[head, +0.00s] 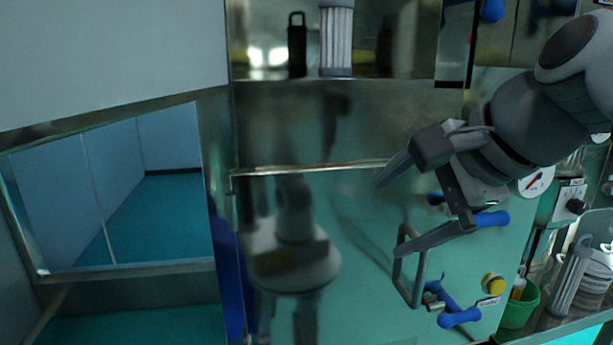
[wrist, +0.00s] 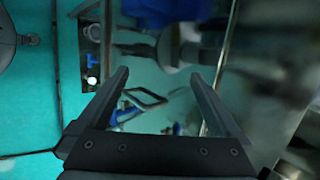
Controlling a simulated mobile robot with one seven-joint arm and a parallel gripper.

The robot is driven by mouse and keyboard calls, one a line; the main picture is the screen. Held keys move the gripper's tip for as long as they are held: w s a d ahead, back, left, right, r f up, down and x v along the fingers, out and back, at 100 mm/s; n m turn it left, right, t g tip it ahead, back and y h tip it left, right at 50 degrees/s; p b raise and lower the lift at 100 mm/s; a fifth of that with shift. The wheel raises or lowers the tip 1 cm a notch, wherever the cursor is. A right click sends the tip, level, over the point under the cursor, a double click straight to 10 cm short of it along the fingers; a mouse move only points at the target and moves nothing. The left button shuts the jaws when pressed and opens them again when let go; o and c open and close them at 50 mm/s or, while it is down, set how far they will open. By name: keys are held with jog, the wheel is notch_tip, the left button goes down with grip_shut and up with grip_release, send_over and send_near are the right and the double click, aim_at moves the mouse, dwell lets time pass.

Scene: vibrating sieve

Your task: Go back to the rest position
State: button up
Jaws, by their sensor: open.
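My gripper (head: 385,215) is open and empty at the right of the head view, with its two fingers spread wide and pointing left. Behind its lower finger is a metal loop handle (head: 398,272) on the front of a shiny cabinet (head: 340,230). In the wrist view my gripper (wrist: 165,98) also shows open, with nothing between the fingers. The loop handle (wrist: 146,97) shows beyond them there. In the head view the lower finger overlaps the handle; I cannot tell whether they touch.
Blue knobs (head: 460,317), a yellow button (head: 493,284) and a pressure gauge (head: 536,180) are at the right. A green cup (head: 519,308) and glassware stand at the lower right. A window (head: 110,195) is at the left. A ribbed cylinder (head: 336,40) shows at the top.

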jog(key=s+d+f+n+g+h+b, duration=0.1)
jog(key=s+f+n+h, duration=0.1)
jog(key=s+f+n, duration=0.2)
jog(key=s+d+f+n+h+b, duration=0.1)
jog(key=s+f+n, duration=0.3)
jog(key=f+n, duration=0.6)
notch_tip(320, 180, down, 7)
jog(key=shift+s+d+r+g+h, duration=0.1)
jog(key=shift+s+d+g+h, duration=0.15)
jog(key=shift+d+g+h, duration=0.4)
jog(key=shift+a+t, duration=0.15)
jog(key=shift+t, duration=0.1)
jog(key=c, duration=0.8)
jog(key=shift+d, duration=0.2)
